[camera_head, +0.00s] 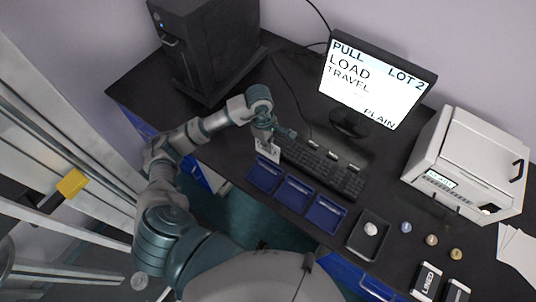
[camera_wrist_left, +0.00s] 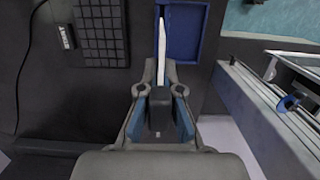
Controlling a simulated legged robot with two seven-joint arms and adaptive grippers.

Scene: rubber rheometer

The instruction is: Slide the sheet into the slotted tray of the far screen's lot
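My left gripper (camera_head: 268,139) is shut on a small white sheet (camera_head: 267,151), held upright just above the back edge of the leftmost blue slotted tray (camera_head: 264,175). In the left wrist view the gripper (camera_wrist_left: 160,76) pinches the sheet (camera_wrist_left: 162,48) edge-on, with a blue tray (camera_wrist_left: 188,35) beyond and to its right. Whether the sheet touches the tray cannot be told. Two more blue trays, a middle one (camera_head: 294,193) and a right one (camera_head: 326,214), continue the row. The far screen (camera_head: 372,82) reads "PULL", "LOT 2", "LOAD", "TRAVEL" and "PLAIN". My right gripper is not in view.
A black keyboard (camera_head: 325,167) lies close behind the trays. A dark square tray (camera_head: 368,236) with a pale lump stands right of them, near several small round pieces. A white instrument (camera_head: 467,165) is at the right, a black computer tower (camera_head: 205,45) at the back left.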

